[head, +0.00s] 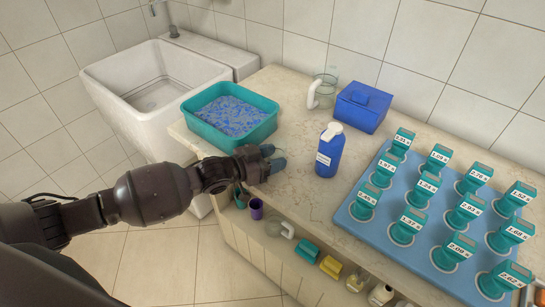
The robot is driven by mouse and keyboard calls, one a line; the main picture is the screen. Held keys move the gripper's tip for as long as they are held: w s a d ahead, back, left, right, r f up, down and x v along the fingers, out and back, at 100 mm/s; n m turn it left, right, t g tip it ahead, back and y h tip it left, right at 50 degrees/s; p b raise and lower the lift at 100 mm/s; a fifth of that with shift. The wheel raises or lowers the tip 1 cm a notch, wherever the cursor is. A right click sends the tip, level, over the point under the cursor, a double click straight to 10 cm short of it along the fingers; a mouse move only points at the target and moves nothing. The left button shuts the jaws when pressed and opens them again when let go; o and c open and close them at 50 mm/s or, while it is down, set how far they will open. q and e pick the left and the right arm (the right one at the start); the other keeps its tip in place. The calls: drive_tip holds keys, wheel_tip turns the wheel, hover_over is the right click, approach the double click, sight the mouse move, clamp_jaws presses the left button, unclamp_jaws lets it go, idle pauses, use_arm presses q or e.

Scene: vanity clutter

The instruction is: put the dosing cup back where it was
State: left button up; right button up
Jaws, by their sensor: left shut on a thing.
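My left gripper (274,158) reaches in from the left, just above the front of the counter, right of the teal basin. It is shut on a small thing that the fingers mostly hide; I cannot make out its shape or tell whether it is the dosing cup. A small purple cup (256,209) stands below the counter edge, at the left end of the lower shelf. A blue bottle (329,158) with a white cap and label stands upright on the counter, right of the gripper and apart from it. My right gripper is not in view.
The teal basin (188,120) holds blue-purple bits. A jug with a white handle (314,93) and a blue box (362,107) stand behind. A blue tray (432,271) of labelled teal dispensers fills the right. The counter (293,195) is clear before the bottle.

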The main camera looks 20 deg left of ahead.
use_arm(q)
drive_tip(key=shift+f, duration=0.15)
drive_tip(key=o, duration=0.9)
drive_tip(key=shift+o, duration=0.2)
drive_tip(key=shift+r, duration=0.2)
drive_tip(key=p+v, duration=0.1)
drive_tip(key=v, duration=1.1)
drive_tip(key=s+a+f+n+y, duration=0.1)
drive_tip(key=s+f+n+y, duration=0.2)
drive_tip(key=s+f+y, duration=0.2)
drive_tip(key=s+a+f+n+g+y, duration=0.1)
drive_tip(key=s+f+n+y, duration=0.3)
drive_tip(key=s+f, duration=0.6)
drive_tip(key=s+y, duration=0.1)
drive_tip(key=s, duration=0.3)
drive_tip(key=shift+a+f+y, duration=0.3)
drive_tip(key=shift+a+y, duration=0.05)
drive_tip(key=shift+y, duration=0.05)
